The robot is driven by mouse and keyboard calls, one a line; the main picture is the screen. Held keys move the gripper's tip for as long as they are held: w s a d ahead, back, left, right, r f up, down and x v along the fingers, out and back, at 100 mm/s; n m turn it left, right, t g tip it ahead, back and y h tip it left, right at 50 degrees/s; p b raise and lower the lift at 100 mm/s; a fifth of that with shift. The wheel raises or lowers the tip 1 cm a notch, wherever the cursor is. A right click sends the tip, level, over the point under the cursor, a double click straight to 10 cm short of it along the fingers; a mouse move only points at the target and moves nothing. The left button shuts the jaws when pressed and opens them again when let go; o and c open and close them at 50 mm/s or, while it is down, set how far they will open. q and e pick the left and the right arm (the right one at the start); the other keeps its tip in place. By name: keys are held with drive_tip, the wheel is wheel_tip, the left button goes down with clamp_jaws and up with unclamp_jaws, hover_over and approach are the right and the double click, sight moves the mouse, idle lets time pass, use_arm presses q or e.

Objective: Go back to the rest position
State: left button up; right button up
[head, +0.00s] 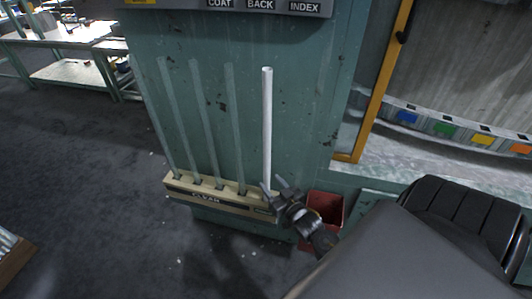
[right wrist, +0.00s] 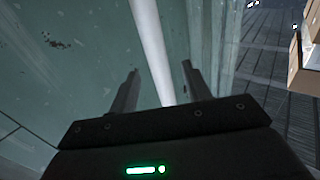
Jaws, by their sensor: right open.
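My right gripper (head: 274,190) is open in front of the tube rack, close to the foot of a white tube (head: 267,125). The white tube stands upright at the right end of the cream rack (head: 222,200) marked "CLEAN". In the right wrist view, the white tube (right wrist: 153,50) runs down between the two spread fingers (right wrist: 160,90); the frames do not show it touching either finger. Several clear glass tubes (head: 203,120) lean in the rack to the left of it. My left gripper is not in view.
A dark red bin (head: 327,208) stands just right of my right gripper. The green cabinet panel (head: 300,120) rises behind the rack, with a yellow post (head: 383,85) to its right. Benches (head: 75,72) stand at the far left. The floor (head: 90,170) at left is mostly clear.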

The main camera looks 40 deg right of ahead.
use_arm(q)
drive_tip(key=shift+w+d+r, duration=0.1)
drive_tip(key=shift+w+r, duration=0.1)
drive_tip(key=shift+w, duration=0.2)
use_arm(e)
drive_tip(key=s, duration=0.5)
drive_tip(key=shift+s+a, duration=0.15)
drive_tip(key=shift+a, duration=0.15)
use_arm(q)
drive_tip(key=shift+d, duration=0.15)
use_arm(e)
drive_tip(key=shift+a, duration=0.1)
